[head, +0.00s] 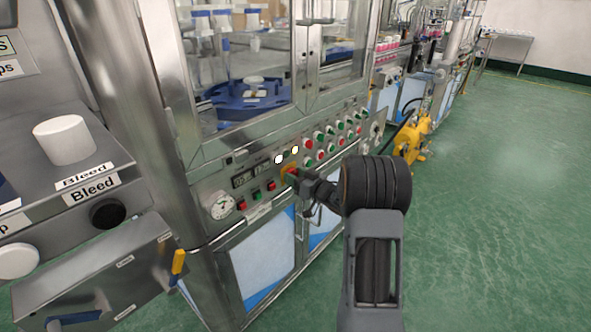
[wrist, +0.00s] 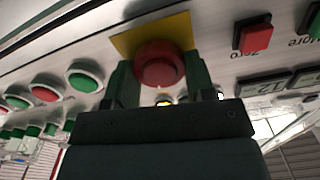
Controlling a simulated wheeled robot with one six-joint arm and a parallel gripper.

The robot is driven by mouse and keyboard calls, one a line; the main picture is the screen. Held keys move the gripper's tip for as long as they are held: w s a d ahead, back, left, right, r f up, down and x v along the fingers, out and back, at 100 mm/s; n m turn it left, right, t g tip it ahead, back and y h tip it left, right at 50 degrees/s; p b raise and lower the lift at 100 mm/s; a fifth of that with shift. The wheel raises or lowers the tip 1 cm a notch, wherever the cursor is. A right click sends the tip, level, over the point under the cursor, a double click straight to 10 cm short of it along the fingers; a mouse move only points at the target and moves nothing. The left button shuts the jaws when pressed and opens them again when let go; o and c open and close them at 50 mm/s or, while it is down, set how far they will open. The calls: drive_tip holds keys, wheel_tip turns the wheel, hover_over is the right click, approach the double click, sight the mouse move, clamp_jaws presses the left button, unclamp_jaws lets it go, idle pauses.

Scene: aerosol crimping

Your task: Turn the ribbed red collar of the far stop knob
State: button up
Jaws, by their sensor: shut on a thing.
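The red stop knob (wrist: 159,62) sits on a yellow plate (wrist: 124,43) on the machine's sloping panel. In the wrist view its round red face shows between my two dark green fingers, one on each side. My gripper (wrist: 160,82) is shut on the knob. In the head view my gripper (head: 300,177) reaches the panel at the orange-yellow plate (head: 286,167); the knob is mostly hidden there by the fingers. Ribs on the collar cannot be made out.
Red and green buttons (head: 332,132) stand in rows right of the plate. A red square button (wrist: 252,37) and small displays (head: 243,180) lie close by. A pressure gauge (head: 220,204) is lower left. Green floor (head: 480,220) is clear at right.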

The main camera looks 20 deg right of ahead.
drive_tip(key=shift+d+r+m+p, duration=0.1)
drive_tip(key=shift+m+p, duration=1.45)
drive_tip(key=shift+m, duration=0.15)
drive_tip(key=o, duration=0.9)
drive_tip(key=shift+o, duration=0.2)
